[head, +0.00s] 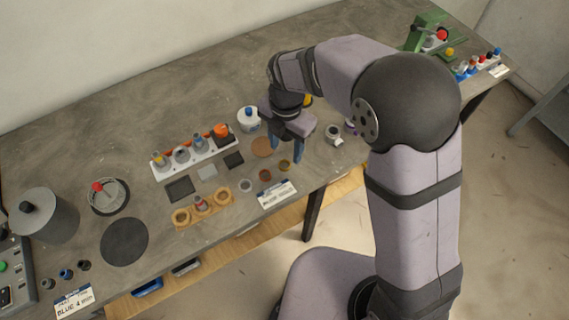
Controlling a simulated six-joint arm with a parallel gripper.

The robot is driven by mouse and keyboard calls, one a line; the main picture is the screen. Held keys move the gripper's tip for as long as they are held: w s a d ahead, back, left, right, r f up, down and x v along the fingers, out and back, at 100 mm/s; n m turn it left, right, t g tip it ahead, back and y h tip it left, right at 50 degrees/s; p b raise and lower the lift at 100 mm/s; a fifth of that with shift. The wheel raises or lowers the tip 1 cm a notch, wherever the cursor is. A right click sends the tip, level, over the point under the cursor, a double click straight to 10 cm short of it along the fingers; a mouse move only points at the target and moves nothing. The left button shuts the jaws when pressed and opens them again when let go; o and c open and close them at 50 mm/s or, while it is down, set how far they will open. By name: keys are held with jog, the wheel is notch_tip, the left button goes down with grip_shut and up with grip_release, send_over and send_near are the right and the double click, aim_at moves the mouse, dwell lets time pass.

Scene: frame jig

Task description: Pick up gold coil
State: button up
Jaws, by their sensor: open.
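The gold coil (285,165) is a small yellowish ring lying on the grey table near its front edge. It is at the right end of a short row with a dark copper-brown ring (265,175) and a silver ring (246,185). My gripper (286,156) points down with its two blue fingers apart and nothing visible between them. In the picture its fingertips are just above the gold coil, one to each side. I cannot tell the exact height of the fingertips over the table.
A white label card (277,195) lies in front of the rings. A wooden holder (202,208) and a white strip with several grey parts (195,155) are to the left. A copper disc (262,147) lies behind. Small cylinders (334,132) stand to the right.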

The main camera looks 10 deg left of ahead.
aim_at(285, 167)
jog(key=shift+w+a+f+p, duration=0.1)
jog(key=shift+f+p, duration=0.55)
jog(key=shift+f, duration=1.2)
jog(key=shift+w+a+f+p, duration=0.1)
jog(key=shift+f+p, duration=0.55)
jog(key=shift+f, duration=1.15)
jog(key=shift+c, duration=0.6)
jog(key=c, duration=1)
